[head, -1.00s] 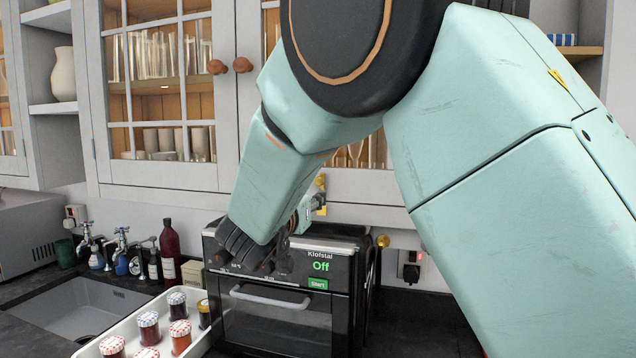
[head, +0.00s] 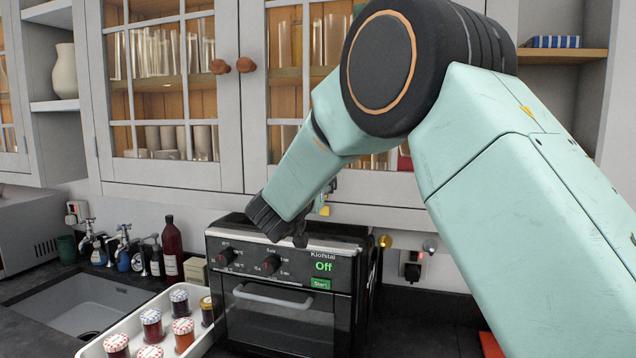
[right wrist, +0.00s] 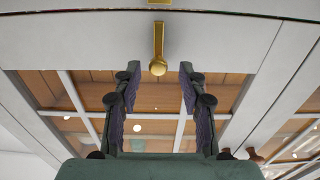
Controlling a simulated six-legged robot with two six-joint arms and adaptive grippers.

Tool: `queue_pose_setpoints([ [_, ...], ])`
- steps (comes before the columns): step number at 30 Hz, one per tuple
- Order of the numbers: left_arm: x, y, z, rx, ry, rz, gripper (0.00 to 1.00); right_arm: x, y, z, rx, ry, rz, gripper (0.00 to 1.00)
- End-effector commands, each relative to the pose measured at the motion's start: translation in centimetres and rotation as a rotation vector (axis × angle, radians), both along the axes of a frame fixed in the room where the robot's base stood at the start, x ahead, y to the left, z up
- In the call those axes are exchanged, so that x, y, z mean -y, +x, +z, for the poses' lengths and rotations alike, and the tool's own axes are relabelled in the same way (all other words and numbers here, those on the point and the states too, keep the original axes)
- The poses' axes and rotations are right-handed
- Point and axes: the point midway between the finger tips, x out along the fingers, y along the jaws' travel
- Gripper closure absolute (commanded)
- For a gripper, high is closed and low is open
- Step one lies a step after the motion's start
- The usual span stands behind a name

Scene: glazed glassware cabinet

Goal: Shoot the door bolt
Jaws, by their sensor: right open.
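In the right wrist view, the brass bolt (right wrist: 158,45) hangs from a pale rail of the glazed cabinet, with a round knob at its lower end. My right gripper (right wrist: 160,72) is open and empty, its dark fingers on either side of the knob in the picture. I cannot tell how far the knob lies beyond the fingertips. My left gripper is out of view.
A black oven (head: 285,300) stands on the counter below the cabinet. A white tray (head: 205,345) of jars is left of it, near a sink (head: 80,305) with taps and bottles. Round brown knobs (head: 232,66) stick out from the cabinet doors.

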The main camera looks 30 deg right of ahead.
Motion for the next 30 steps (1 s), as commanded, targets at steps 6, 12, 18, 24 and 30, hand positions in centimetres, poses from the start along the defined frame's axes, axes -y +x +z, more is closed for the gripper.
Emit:
queue_pose_setpoints([
  [6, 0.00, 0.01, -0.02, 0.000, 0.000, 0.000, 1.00, 0.01, -0.02, -0.08, -0.001, 0.001, 0.000, 0.73],
  [12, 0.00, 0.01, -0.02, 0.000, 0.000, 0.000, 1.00, 0.00, -0.04, -0.07, -0.001, 0.001, -0.001, 0.90],
  [18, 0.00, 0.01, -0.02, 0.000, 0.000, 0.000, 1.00, -0.03, -0.03, -0.03, 0.000, 0.000, 0.000, 1.00],
  [24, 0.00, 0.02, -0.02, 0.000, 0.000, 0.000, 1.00, -0.03, -0.03, -0.04, 0.000, 0.000, 0.000, 1.00],
  [30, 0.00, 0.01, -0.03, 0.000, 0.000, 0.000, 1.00, -0.04, -0.03, -0.08, -0.001, 0.001, 0.000, 1.00],
])
